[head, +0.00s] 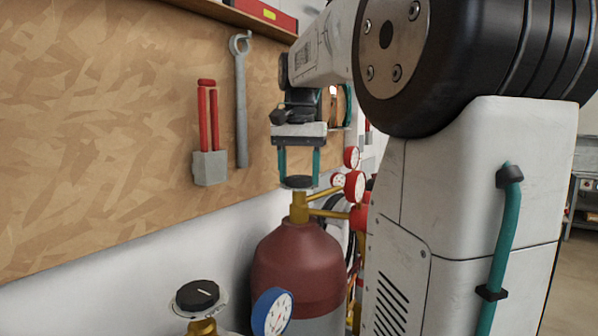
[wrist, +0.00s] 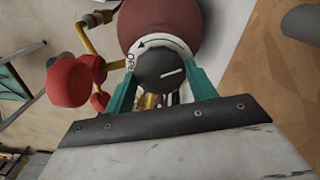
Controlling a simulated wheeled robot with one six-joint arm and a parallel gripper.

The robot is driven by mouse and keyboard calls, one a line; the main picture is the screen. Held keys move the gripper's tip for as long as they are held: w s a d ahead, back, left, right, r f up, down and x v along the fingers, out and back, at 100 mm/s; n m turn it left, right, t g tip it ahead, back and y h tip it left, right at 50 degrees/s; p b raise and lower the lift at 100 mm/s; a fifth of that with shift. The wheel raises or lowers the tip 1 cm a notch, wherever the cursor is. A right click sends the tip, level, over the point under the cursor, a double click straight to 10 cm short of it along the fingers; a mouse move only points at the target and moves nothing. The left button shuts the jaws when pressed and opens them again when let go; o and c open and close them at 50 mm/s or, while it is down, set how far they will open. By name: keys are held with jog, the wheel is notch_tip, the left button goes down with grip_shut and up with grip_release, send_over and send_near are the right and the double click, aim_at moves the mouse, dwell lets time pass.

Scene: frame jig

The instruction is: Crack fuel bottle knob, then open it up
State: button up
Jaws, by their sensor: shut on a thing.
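The fuel bottle (head: 298,260) is dark red and stands upright near the wall, with a brass valve (head: 299,205) on top. Its black knob (head: 298,182) sits above the valve. My gripper (head: 299,177) points down at it from above, its two teal fingers on either side of the knob. In the wrist view the fingers are shut on the knob (wrist: 162,70), which has a white line on its top. A white ring (wrist: 148,46) with an arrow and the letters OPEN lies around the knob. The bottle's red shoulder (wrist: 160,20) shows behind it.
A second black knob (head: 198,296) on a brass valve stands at the front left, beside a blue gauge (head: 272,312). Red gauges (head: 354,186) sit close right of the gripped knob. A wrench (head: 241,100) and red-handled tool (head: 208,130) hang on the board.

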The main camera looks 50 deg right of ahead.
aim_at(299, 177)
dwell(0.3)
jog(key=o, duration=1)
notch_tip(299, 177, up, 8)
jog(key=shift+f, duration=0.1)
jog(key=shift+a, duration=0.1)
dwell(0.4)
